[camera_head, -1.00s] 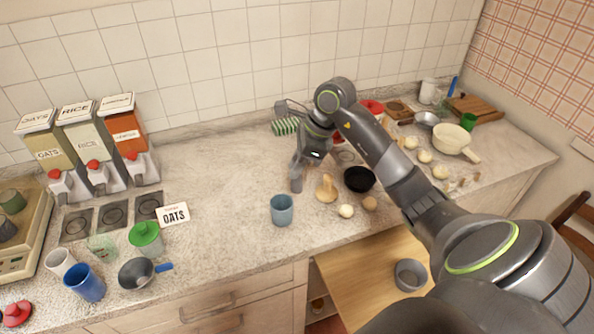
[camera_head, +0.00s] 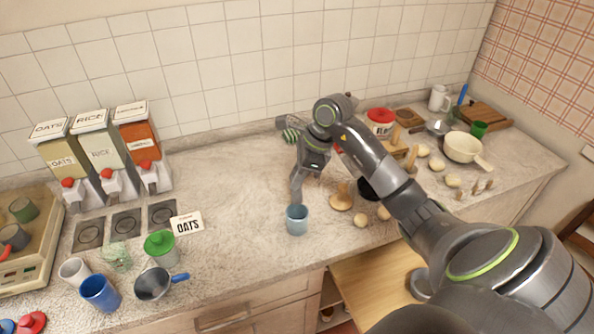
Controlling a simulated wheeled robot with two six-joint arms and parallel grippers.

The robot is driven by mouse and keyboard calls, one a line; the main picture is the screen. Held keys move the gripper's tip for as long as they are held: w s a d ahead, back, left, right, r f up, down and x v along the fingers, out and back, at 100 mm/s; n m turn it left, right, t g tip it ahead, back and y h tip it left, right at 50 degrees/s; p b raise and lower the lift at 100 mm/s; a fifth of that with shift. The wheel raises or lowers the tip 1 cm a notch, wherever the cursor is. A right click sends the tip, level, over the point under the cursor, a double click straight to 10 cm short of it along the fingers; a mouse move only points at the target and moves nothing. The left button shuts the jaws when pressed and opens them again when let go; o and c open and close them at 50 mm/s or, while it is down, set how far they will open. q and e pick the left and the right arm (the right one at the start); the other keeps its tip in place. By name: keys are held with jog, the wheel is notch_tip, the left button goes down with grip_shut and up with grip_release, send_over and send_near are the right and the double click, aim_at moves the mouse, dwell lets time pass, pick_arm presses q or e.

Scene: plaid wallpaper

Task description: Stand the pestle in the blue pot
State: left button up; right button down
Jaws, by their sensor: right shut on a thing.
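A light blue pot (camera_head: 297,222) stands upright on the counter near the front edge, left of the wooden pieces. My right gripper (camera_head: 299,182) hangs just above and behind it, pointing down. It is shut on a grey upright piece (camera_head: 296,190), which appears to be the pestle. Its lower end is at the pot's rim; I cannot tell whether it is inside or behind the pot. The fingers and the held piece are hard to separate at this size. My left gripper is not in view.
A wooden piece (camera_head: 341,198) and a dark bowl (camera_head: 369,188) are close on the right.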

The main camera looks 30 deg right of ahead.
aim_at(299, 195)
notch_tip(299, 195, down, 2)
jog(key=shift+f+b, duration=0.2)
jog(key=shift+b, duration=0.2)
notch_tip(299, 195, down, 6)
jog(key=b, duration=0.7)
jog(key=shift+r, duration=0.15)
jog(key=c, duration=1.2)
grip_release()
jog(key=shift+c, duration=0.2)
jog(key=shift+s+d+r+b, duration=0.1)
jog(key=shift+d+r+b, duration=0.2)
jog(key=shift+r, duration=0.25)
jog(key=b+v, duration=0.3)
jog(key=v, duration=1.3)
jog(key=shift+b, duration=0.3)
